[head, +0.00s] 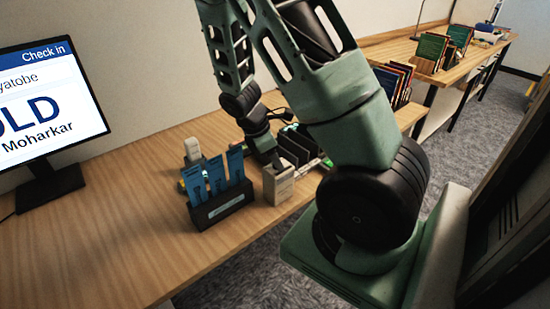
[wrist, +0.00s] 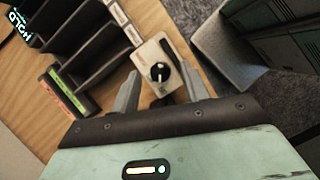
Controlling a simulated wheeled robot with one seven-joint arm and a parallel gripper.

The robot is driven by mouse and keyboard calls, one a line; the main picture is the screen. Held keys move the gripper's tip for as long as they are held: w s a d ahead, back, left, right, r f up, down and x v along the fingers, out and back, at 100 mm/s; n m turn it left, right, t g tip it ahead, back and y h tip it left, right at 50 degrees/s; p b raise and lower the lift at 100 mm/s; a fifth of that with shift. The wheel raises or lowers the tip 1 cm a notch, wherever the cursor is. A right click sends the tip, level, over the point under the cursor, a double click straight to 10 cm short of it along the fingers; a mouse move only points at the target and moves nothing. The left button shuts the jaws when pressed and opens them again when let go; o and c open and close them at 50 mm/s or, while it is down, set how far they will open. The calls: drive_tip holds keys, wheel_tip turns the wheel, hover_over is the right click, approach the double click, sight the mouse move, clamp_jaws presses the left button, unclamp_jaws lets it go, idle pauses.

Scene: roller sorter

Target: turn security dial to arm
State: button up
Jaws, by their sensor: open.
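The security dial is a black round knob (wrist: 160,72) with a white mark, on the face of a small cream box (wrist: 146,55). The markings on the box are too small to read. In the head view the box (head: 279,186) stands on the wooden desk, just right of a black holder. My gripper (wrist: 159,70) is open, its two grey fingers on either side of the knob in the wrist view. I cannot tell whether they touch it. In the head view the fingertips are not clear against the dark arm and organiser.
A black holder (head: 222,206) with blue cards stands left of the box. A black slotted organiser (head: 300,146) is just behind it, also in the wrist view (wrist: 85,40). A monitor (head: 45,100) stands at left. The desk front (head: 110,240) is clear.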

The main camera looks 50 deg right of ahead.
drive_tip(key=shift+s+d+f, duration=0.1)
drive_tip(key=shift+d+f, duration=0.05)
drive_tip(key=shift+f, duration=0.25)
drive_tip(key=shift+c, duration=0.3)
drive_tip(key=c, duration=0.9)
drive_tip(key=shift+r, duration=0.1)
drive_tip(key=m+g+y+p, duration=0.1)
drive_tip(key=m+p, duration=0.2)
drive_tip(key=m, duration=0.1)
drive_tip(key=shift+d+m, duration=0.15)
drive_tip(key=shift+m, duration=0.15)
drive_tip(key=m+y, duration=0.1)
drive_tip(key=m, duration=0.2)
drive_tip(key=m+y+p, duration=0.1)
drive_tip(key=m, duration=0.2)
drive_tip(key=shift+d+g+y, duration=0.1)
drive_tip(key=shift+g+y, duration=0.2)
drive_tip(key=shift+w, duration=0.2)
